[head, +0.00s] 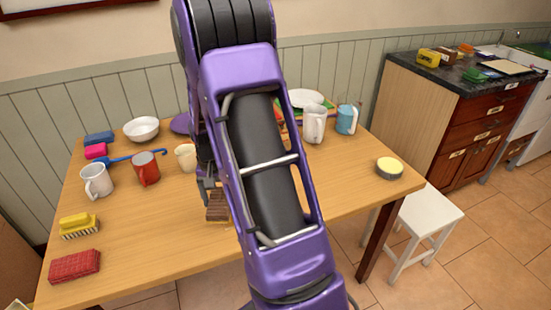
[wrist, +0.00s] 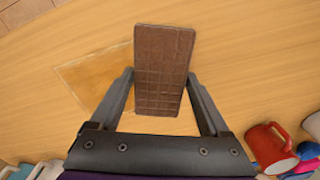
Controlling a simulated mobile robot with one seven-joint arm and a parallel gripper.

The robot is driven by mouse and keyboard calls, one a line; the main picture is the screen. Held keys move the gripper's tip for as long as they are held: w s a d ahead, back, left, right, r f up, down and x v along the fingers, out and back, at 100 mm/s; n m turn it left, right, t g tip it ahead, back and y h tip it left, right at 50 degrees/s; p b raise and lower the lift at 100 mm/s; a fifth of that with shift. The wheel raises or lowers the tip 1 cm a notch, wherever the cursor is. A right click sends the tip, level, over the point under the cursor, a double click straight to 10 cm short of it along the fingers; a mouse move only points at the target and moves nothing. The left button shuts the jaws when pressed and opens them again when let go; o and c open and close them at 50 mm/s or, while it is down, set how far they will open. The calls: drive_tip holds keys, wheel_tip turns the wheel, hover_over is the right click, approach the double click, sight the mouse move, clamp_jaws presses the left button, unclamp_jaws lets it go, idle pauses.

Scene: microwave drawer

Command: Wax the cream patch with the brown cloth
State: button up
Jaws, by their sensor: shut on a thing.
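My gripper (wrist: 160,76) is shut on the brown cloth (wrist: 163,60), a block-like piece with a grid of lines, held between the two fingers. In the head view the cloth (head: 217,207) shows beside my arm near the table's middle, low at the tabletop; I cannot tell whether it touches. The cream patch (wrist: 97,80) is a faint four-sided area on the wood. It shows to the left of the cloth and below it between the fingers; the cloth covers part of it. In the head view my arm hides most of this area.
A red mug (head: 146,168), a white mug (head: 97,181) and a bowl (head: 141,129) stand at the left. A yellow brush (head: 79,225) and red cloth (head: 75,266) lie at the front left. A round yellow-topped tin (head: 389,167) sits right. The front left-middle table is clear.

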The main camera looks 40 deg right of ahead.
drive_tip(key=shift+r+p, duration=0.7)
drive_tip(key=shift+r, duration=0.65)
